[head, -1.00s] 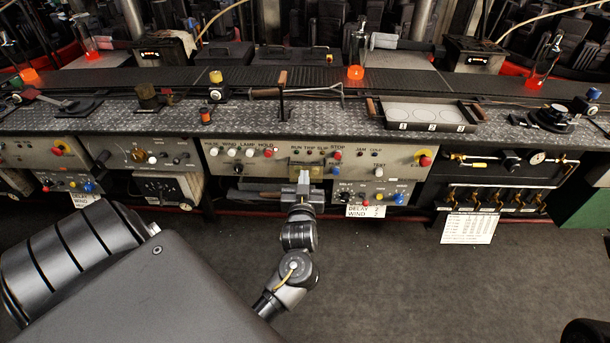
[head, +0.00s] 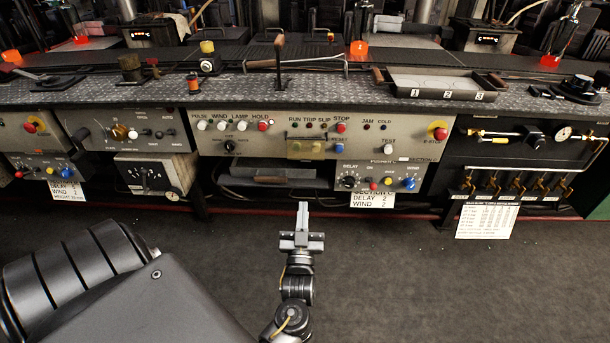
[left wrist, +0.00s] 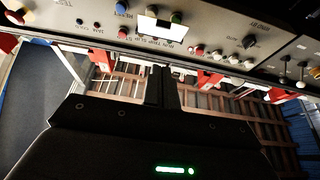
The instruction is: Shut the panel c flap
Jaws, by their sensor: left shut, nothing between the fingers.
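The control panel (head: 320,140) in the middle of the bench front has knobs, coloured buttons and an amber, see-through flap (head: 306,149). The flap lies below a small dark strip on the panel, between the selector knob and the blue button. I cannot tell its exact angle. In the left wrist view the panel (left wrist: 215,30) appears upside down, with a bright white patch among its buttons. My left gripper (head: 303,207) is shut and empty. It points at the bench from below and in front of the flap, apart from it. My right gripper is not in view.
A smaller control box (head: 379,178) sits under the panel to the right, with a white label (head: 372,200) below it. An open shelf (head: 268,178) is beneath the panel. A tray (head: 440,83) stands on the bench. Dark floor (head: 400,270) in front is clear.

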